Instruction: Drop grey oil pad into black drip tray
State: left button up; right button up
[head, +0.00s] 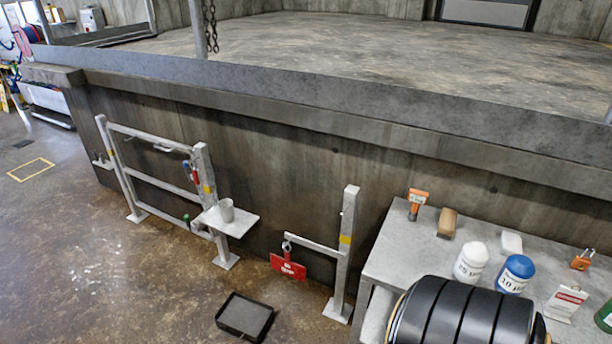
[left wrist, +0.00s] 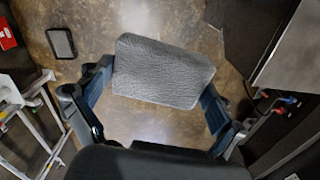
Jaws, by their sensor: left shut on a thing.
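The grey oil pad (left wrist: 163,72) is a textured, roughly rectangular block in the left wrist view. My left gripper (left wrist: 158,88) is shut on it, with one blue-grey finger at each side, and holds it over the brown floor. The black drip tray (head: 245,317) lies on the floor at the bottom middle of the head view. The tray also shows at the upper left of the left wrist view (left wrist: 61,42), apart from the pad. Neither gripper shows in the head view, and my right gripper is in neither view.
A grey table (head: 396,252) with bottles and small items stands right of the tray. A metal gate post (head: 345,255) with a red tag (head: 288,267) stands behind the tray, and a railing (head: 165,185) with a shelf and cup is farther left. The floor left of the tray is clear.

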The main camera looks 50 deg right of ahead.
aim_at(242, 319)
jog(key=z, duration=1.05)
jog(key=i+z, duration=0.15)
jog(key=i, duration=0.45)
